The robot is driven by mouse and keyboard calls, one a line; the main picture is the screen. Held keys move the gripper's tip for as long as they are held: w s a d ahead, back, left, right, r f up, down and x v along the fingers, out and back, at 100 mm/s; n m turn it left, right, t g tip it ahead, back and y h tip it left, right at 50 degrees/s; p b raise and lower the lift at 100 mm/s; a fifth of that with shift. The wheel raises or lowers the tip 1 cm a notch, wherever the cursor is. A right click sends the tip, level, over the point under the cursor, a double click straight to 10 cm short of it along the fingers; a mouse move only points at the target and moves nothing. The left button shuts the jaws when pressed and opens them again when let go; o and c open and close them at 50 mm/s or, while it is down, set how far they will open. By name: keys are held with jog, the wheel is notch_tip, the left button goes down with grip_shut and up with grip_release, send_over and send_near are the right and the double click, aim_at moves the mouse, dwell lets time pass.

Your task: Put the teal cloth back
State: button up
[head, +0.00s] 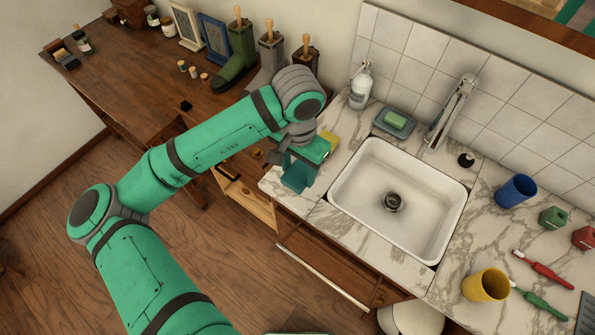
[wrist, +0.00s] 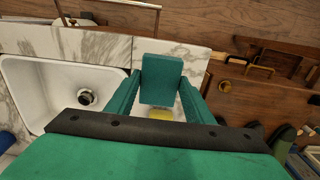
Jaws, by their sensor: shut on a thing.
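The teal cloth (head: 296,176) hangs from my gripper (head: 301,155) over the left front corner of the marble counter. In the wrist view, the cloth (wrist: 162,80) shows as a folded flat piece between the two fingers of my gripper (wrist: 158,97). The gripper is shut on the cloth. A pale rail (head: 322,275) runs along the cabinet front below the counter edge, and nothing hangs on it. It also shows at the top of the wrist view (wrist: 125,4). My arm hides part of the counter corner.
A yellow sponge (head: 329,140) is close behind my gripper. The white sink (head: 350,197) is to the right, with a soap bottle (head: 360,87) and soap dish (head: 381,121) behind. Blue (head: 516,191) and yellow (head: 486,285) cups stand farther right. Floor is clear before the cabinet.

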aim_at(298, 164)
jog(key=w+f, duration=0.2)
jog(key=f, duration=0.1)
jog(key=shift+w+a, duration=0.1)
jog(key=shift+w, duration=0.25)
jog(key=shift+w+f, duration=0.2)
jog(key=shift+f, duration=0.75)
jog(key=shift+w+f, duration=0.15)
jog(key=shift+f, duration=0.75)
jog(key=shift+a, duration=0.1)
jog(key=o, duration=1)
jog(key=shift+s+f, duration=0.1)
notch_tip(298, 164, up, 12)
jog(key=shift+r, duration=0.15)
